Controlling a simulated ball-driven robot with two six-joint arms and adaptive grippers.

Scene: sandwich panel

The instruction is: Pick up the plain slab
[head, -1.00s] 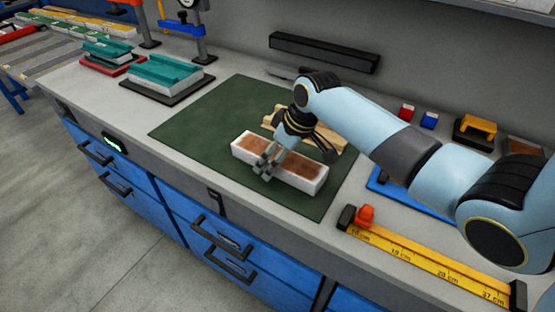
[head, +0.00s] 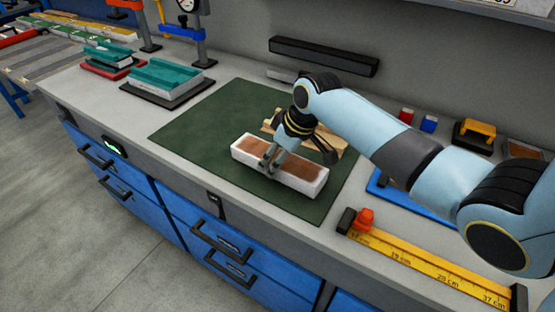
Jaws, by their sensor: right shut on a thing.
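A white slab with a brown top (head: 302,173) lies on the green mat (head: 190,132) in the middle of the bench. My right gripper (head: 270,163) is over the slab's middle, with its fingers down at the slab and shut on it. The slab appears to rest on the mat; I cannot tell any gap beneath it. A pale wooden piece (head: 328,139) lies behind the slab, partly hidden by my right gripper and arm. My left gripper is out of view.
A yellow ruler with an orange stop (head: 425,262) lies at the front right. A blue tray (head: 385,187) is partly behind my right arm. Teal-topped blocks (head: 165,75) stand at the back left. A black bar (head: 322,54) is along the wall. The mat's left part is clear.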

